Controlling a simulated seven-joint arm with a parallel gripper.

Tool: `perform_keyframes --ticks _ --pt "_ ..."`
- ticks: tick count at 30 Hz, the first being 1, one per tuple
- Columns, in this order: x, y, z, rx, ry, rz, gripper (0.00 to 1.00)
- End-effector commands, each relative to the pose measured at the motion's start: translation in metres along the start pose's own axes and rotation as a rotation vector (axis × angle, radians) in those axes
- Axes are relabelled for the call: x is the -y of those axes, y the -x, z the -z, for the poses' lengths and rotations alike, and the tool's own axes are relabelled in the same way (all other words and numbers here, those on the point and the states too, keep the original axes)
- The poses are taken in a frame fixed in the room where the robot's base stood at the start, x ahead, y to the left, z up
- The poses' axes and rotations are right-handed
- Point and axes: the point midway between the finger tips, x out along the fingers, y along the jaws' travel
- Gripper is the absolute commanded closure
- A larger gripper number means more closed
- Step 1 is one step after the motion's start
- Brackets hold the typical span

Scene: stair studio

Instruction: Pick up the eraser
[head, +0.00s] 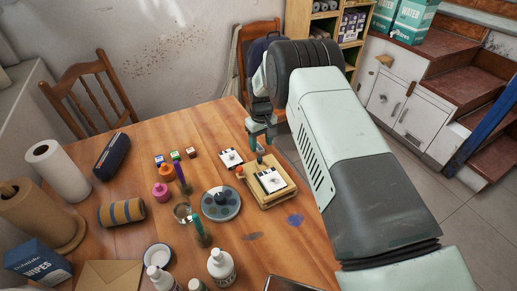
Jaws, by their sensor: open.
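My gripper (261,143) is open, pointing down over the table's right side, just behind a wooden board (284,194). A small pale item (260,149) shows between or just below the fingertips; I cannot tell whether they touch it. I cannot tell for certain which thing is the eraser. A white piece with black marks (231,158) lies left of the gripper. A similar, larger black-and-white piece (271,181) lies on the board. Several small colored cubes (175,155) sit farther left.
A round palette (221,214), a glass jar (183,213) and a pink pot (160,191) stand left of the board. White bottles (221,266) are at the front, a paper roll (57,170) and dark case (112,156) at left. The wooden table (200,125) is clear toward the back.

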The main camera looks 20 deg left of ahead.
Motion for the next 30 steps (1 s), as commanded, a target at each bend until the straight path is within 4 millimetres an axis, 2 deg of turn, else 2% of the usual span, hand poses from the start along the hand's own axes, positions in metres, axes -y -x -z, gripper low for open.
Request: perform_keyframes --ticks 1,5,14,24,30 --pt "0.001 -0.009 0.001 0.002 0.001 0.000 0.45" --pt "0.001 -0.023 0.000 0.001 0.000 0.000 0.45" --pt "0.000 -0.026 0.001 0.000 0.000 0.000 0.46" --pt "0.000 -0.026 0.000 0.000 0.000 0.000 0.98" --pt "0.000 -0.026 0.001 0.000 0.000 0.000 1.00"
